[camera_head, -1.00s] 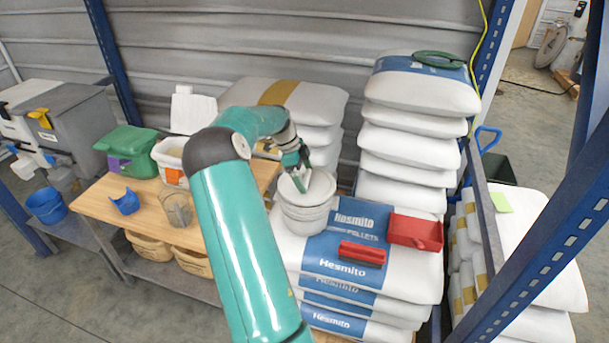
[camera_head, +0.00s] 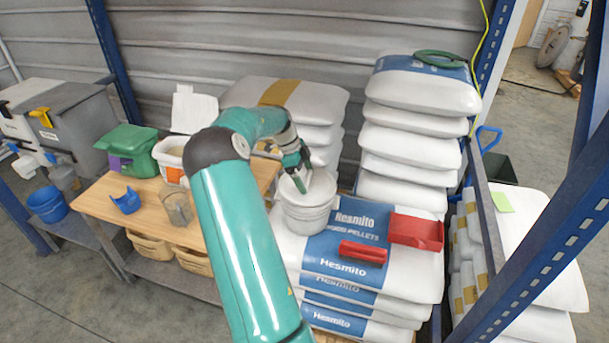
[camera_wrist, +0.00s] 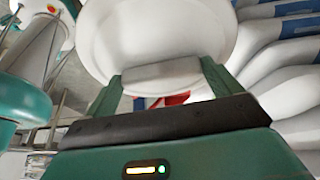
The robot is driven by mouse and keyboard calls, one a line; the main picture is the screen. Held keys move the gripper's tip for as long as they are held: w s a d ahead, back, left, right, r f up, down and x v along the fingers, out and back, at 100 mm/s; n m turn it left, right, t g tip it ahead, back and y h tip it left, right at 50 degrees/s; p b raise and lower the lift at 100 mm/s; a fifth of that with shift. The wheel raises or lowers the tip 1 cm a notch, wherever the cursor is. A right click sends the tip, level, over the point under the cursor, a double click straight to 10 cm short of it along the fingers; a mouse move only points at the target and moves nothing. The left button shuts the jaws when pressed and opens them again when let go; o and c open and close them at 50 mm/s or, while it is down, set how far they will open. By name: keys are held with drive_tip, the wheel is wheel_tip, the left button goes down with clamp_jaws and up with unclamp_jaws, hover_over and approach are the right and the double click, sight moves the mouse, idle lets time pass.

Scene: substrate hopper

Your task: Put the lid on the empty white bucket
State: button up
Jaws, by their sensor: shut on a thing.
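The white bucket (camera_head: 306,218) stands upright on the stacked Hesmito bags, right of my arm. The round white lid (camera_head: 319,185) lies over the bucket's mouth, roughly level, and hides its inside. Whether the lid is fully seated all around cannot be told. My gripper (camera_head: 302,182) is above the lid and shut on it. In the wrist view, the fingers of my gripper (camera_wrist: 163,84) are on both sides of a pale block at the near side of the lid (camera_wrist: 155,35). The lid's broad white face fills the top middle there.
A red scoop (camera_head: 415,232) and a red handled tool (camera_head: 362,252) lie on the bags to the right. A taller bag stack (camera_head: 415,150) stands behind them. A wooden table (camera_head: 150,212) with containers is at the left. A blue rack post (camera_head: 545,235) crosses the right side.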

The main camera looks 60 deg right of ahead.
drive_tip(key=shift+f, duration=0.35)
idle(0.3)
drive_tip(key=o, duration=0.7)
drive_tip(key=v, duration=1.3)
drive_tip(key=shift+w+r, duration=0.15)
drive_tip(key=shift+r, duration=0.15)
drive_tip(key=shift+a, duration=0.1)
